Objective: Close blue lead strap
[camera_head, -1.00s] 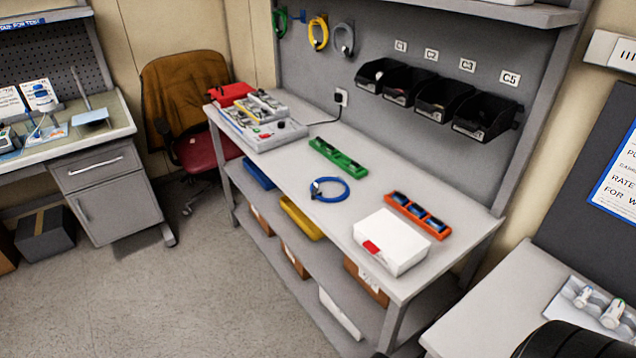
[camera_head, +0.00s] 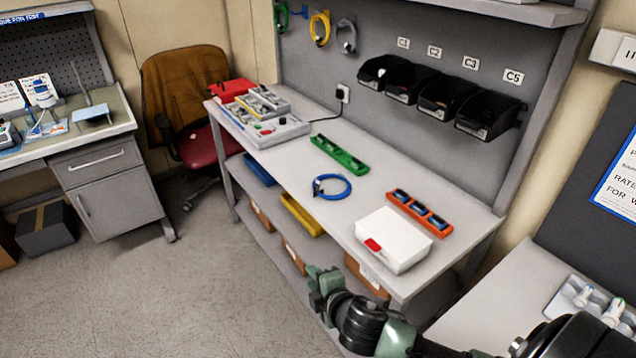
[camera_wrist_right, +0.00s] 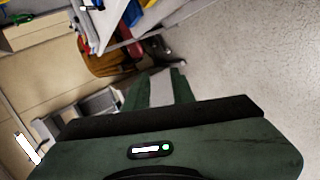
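The blue lead (camera_head: 333,188) lies coiled in a loop on the grey workbench (camera_head: 290,165). A small dark piece, perhaps its strap or plug, sits at the loop's left side; whether the strap is open or closed is too small to tell. My right gripper (camera_head: 314,288) is in front of the bench, below and nearer than the blue lead, well apart from it. In the right wrist view, a gap shows between its two green fingers (camera_wrist_right: 160,88), with nothing held. My left gripper is not in view.
A green tray (camera_head: 339,155), an orange tray (camera_head: 418,214) and a white box (camera_head: 393,240) flank the lead. Grey equipment (camera_head: 262,115) fills the bench's far left. Black bins (camera_head: 440,97) and hanging leads (camera_head: 320,28) are on the back panel. Bench around the lead is clear.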

